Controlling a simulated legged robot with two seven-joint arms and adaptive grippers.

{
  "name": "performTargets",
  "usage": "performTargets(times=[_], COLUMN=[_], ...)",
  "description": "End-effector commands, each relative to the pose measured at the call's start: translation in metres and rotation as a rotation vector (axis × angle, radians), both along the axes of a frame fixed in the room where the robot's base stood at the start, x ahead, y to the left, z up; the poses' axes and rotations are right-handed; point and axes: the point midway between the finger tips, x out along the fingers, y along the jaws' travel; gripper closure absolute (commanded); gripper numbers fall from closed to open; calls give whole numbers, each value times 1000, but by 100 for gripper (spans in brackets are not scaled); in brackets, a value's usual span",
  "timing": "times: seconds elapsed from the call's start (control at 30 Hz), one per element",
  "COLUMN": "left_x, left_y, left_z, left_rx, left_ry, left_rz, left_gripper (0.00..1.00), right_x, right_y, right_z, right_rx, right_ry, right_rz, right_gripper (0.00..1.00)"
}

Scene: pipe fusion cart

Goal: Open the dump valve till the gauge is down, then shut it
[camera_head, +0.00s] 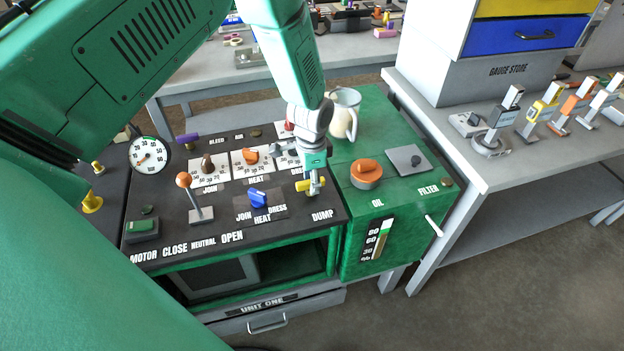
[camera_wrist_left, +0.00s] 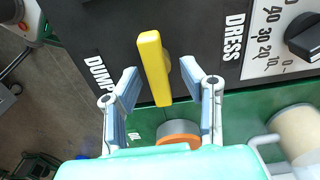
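The dump valve's yellow handle (camera_head: 302,186) sits at the right front of the black panel, by the DUMP label. In the left wrist view the yellow handle (camera_wrist_left: 153,66) stands between the two fingers of my left gripper (camera_wrist_left: 158,72), with a gap on each side. The left gripper (camera_head: 314,184) reaches down over the handle in the head view and partly hides it. It is open. The round white gauge (camera_head: 150,155) stands at the panel's left; its needle is too small to read. My right gripper is not in view.
An orange-knobbed lever (camera_head: 184,181), blue selector (camera_head: 258,198) and purple bleed handle (camera_head: 187,138) are on the panel. An orange oil cap (camera_head: 366,170) and a cream mug (camera_head: 345,106) are to the right on the green unit. A grey bench (camera_head: 470,182) stands further right.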

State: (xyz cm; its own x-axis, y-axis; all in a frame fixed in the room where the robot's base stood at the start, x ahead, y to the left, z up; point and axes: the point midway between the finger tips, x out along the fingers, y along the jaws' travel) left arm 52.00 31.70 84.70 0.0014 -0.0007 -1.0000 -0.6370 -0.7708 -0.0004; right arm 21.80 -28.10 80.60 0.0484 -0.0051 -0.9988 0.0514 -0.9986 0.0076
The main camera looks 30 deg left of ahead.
Motion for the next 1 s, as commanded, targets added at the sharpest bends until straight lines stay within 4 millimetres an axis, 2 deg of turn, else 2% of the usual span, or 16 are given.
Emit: performTargets(times=[0.13, 0.27, 0.5, 0.7, 0.83, 1.0], left_x=[0, 1, 2, 3, 2, 2], left_y=[0, 0, 0, 0, 0, 0], left_z=[5, 22, 74, 106, 115, 118], left_rx=[0, 0, -1, -1, 0, 0], left_ry=[0, -1, -2, -1, 3, 3], left_rz=[0, -1, -1, 0, 0, 0], left_gripper=[64, 64, 64, 64, 64, 64], right_x=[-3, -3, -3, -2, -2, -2], right_y=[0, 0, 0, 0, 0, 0], right_z=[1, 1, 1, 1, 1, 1], right_rx=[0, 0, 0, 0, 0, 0], right_ry=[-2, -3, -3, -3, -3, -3], right_rz=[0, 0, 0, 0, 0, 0], right_gripper=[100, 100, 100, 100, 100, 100])
